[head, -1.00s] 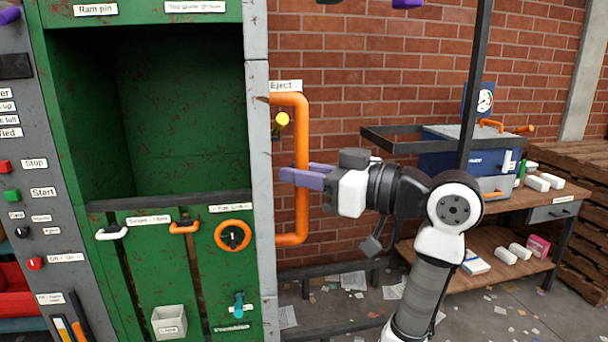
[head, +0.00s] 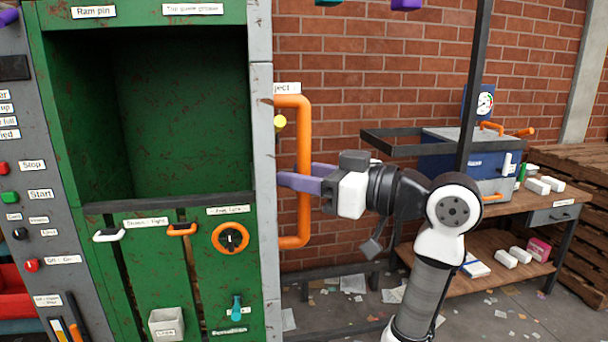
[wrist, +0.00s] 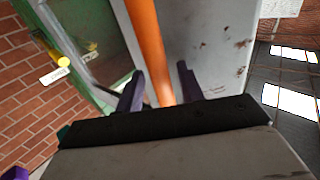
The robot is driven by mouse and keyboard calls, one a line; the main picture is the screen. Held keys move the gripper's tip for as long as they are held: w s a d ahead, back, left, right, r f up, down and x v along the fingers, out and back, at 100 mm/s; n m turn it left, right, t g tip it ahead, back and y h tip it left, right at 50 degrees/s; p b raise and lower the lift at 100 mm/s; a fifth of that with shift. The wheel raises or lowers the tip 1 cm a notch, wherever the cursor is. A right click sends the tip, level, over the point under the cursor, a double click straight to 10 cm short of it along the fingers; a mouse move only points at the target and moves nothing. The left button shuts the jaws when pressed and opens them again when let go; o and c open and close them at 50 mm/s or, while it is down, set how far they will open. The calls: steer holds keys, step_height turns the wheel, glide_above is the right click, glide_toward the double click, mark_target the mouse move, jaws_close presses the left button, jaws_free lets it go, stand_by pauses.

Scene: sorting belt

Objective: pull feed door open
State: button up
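The feed door (head: 262,180) is a worn grey panel at the right side of the green machine, seen nearly edge-on and standing out toward me. It carries a tall orange bar handle (head: 303,225) on its right face. The door (wrist: 215,50) and handle (wrist: 150,45) also show in the wrist view. My gripper (head: 308,178) reaches in from the right at the handle's mid-height. Its purple fingers (wrist: 160,85) straddle the bar, with a visible gap on the right; whether the left finger touches it I cannot tell.
The green machine (head: 75,12) has a dark open bay behind the door, with knobs and small handles below. A yellow knob (head: 279,123) sits behind the handle. A wooden workbench (head: 530,210) with a blue box stands at the right. Paper scraps litter the floor.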

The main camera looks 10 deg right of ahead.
steer(key=shift+s, duration=0.1)
steer(key=b+v, duration=0.3)
steer(key=v, duration=1.1)
steer(key=shift+b, duration=0.4)
steer(key=shift+r, duration=0.1)
